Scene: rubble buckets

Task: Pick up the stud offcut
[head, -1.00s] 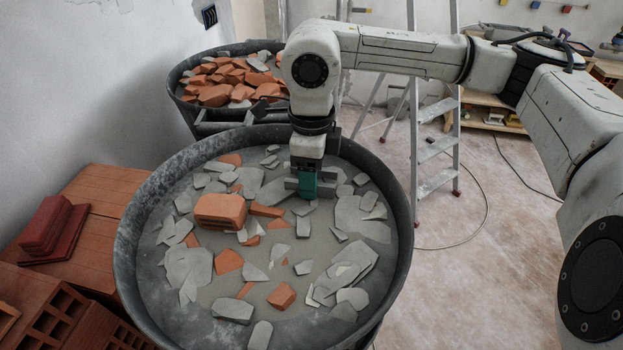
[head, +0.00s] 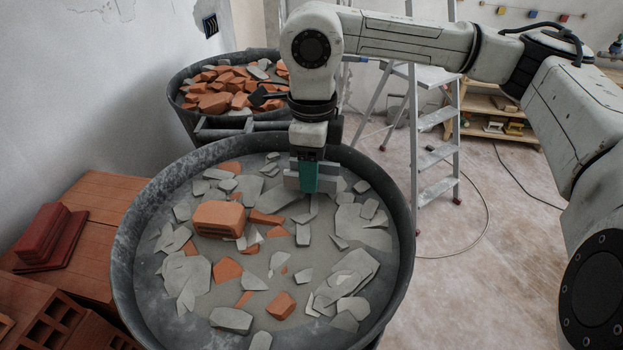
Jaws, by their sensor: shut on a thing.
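My gripper (head: 308,180) is above the far part of the large dark bucket (head: 128,250), pointing straight down. A teal finger faces the camera. It is shut on a grey piece, which I take to be the stud offcut (head: 328,176); it sticks out on both sides of the finger. The offcut's middle and the other finger are hidden behind the teal finger. The offcut seems to be just above the rubble, though the gap is hard to judge.
Grey shards, orange fragments and an orange brick (head: 218,218) lie in the bucket. A second bucket (head: 182,110) with brick rubble stands behind. Bricks (head: 95,205) are stacked at left. A stepladder (head: 437,150) stands at right, with open floor in front of it.

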